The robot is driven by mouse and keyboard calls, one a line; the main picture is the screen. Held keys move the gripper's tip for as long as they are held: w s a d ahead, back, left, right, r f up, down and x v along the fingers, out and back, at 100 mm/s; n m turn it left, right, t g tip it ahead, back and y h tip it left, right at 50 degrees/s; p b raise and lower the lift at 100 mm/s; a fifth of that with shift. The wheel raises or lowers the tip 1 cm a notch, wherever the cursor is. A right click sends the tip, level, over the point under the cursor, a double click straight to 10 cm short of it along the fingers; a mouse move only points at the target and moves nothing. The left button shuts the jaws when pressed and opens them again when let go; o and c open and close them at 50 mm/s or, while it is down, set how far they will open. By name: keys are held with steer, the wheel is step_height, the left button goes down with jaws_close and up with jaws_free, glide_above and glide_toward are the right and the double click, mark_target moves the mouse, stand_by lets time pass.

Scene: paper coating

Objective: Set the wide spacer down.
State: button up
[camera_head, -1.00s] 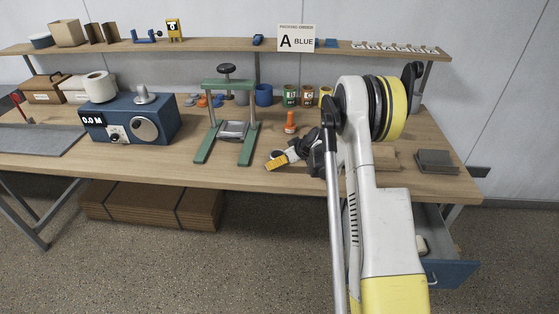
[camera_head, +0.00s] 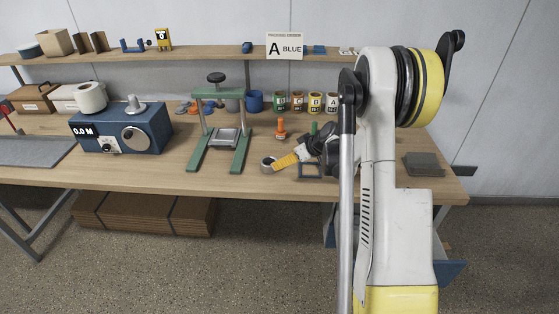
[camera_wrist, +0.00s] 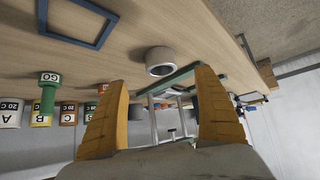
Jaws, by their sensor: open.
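A short grey-white round piece with a dark round centre, which looks like the wide spacer (camera_head: 268,165), stands on the bench top right of the green press. It also shows in the wrist view (camera_wrist: 160,62), resting on the wood. My gripper (camera_head: 284,162) is low over the bench, just right of the spacer, with its yellow fingers pointing towards it. In the wrist view my gripper (camera_wrist: 163,78) is open, one finger either side of the picture, and the spacer lies beyond the fingertips with nothing held between them.
The green press (camera_head: 218,135) stands left of the spacer. A blue rectangular frame (camera_wrist: 71,42) lies flat beside my gripper. An orange piece (camera_head: 281,130), a green piece (camera_wrist: 47,92) and several labelled cans (camera_head: 298,103) stand behind. A grey block (camera_head: 423,164) lies at the right.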

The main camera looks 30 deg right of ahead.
steer(key=s+a+r+m+g+h, duration=0.1)
steer(key=s+a+r, duration=0.5)
steer(key=a+r, duration=0.25)
steer(key=s+a+r+m+g, duration=0.1)
steer(key=s+a+r, duration=0.5)
steer(key=a+r, duration=0.25)
steer(key=s+a, duration=0.4)
steer(key=s, duration=0.5)
steer(key=s+a+m+h, duration=0.1)
steer(key=s+a, duration=0.3)
steer(key=s, duration=0.5)
steer(key=shift+s+r+t+h, duration=0.25)
steer(key=shift+r+t+h, duration=0.05)
